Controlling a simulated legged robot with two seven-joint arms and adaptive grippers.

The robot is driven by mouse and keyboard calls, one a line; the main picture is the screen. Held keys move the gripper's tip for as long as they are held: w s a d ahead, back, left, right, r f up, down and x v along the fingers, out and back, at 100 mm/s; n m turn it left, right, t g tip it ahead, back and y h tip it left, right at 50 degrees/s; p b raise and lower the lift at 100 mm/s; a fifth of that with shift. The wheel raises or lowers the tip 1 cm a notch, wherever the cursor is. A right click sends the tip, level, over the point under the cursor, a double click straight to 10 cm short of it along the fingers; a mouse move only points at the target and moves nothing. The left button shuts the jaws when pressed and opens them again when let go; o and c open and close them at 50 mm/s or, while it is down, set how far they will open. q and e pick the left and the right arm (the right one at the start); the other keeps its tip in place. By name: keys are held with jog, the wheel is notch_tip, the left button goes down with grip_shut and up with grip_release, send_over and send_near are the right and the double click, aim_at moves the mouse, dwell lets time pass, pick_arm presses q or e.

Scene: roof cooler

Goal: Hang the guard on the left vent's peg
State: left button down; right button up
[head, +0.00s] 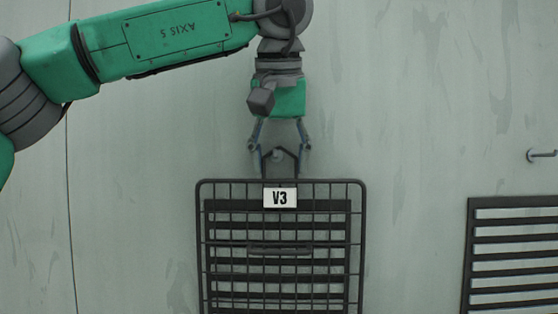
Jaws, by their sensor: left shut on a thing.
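The guard (202,240) is a dark wire grid with a rounded frame and a white "V3" plate at its top middle. It is upright in front of the left vent (330,206), whose dark slats show through the wires. My left gripper (278,163) comes down from above and is shut on the guard's pointed hanger loop. A small grey round shape, apparently the left vent's peg (277,156), shows inside the loop. I cannot tell whether the loop is around the peg or only in front of it. The guard's lower edge is out of view. My right gripper is not in view.
A second slatted vent (466,255) is at the lower right, with a bare hooked peg (541,155) above it. The pale, stained wall (420,120) between the vents is clear. A thin seam runs down the wall at the left.

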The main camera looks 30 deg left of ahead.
pick_arm(q)
jog(key=shift+a, duration=0.45)
jog(key=c, duration=0.7)
grip_release()
jog(key=shift+s, duration=0.1)
jog(key=shift+d, duration=0.15)
jog(key=shift+d+r, duration=0.1)
jog(key=shift+d, duration=0.05)
jog(key=v, duration=1.1)
jog(key=shift+r, duration=0.3)
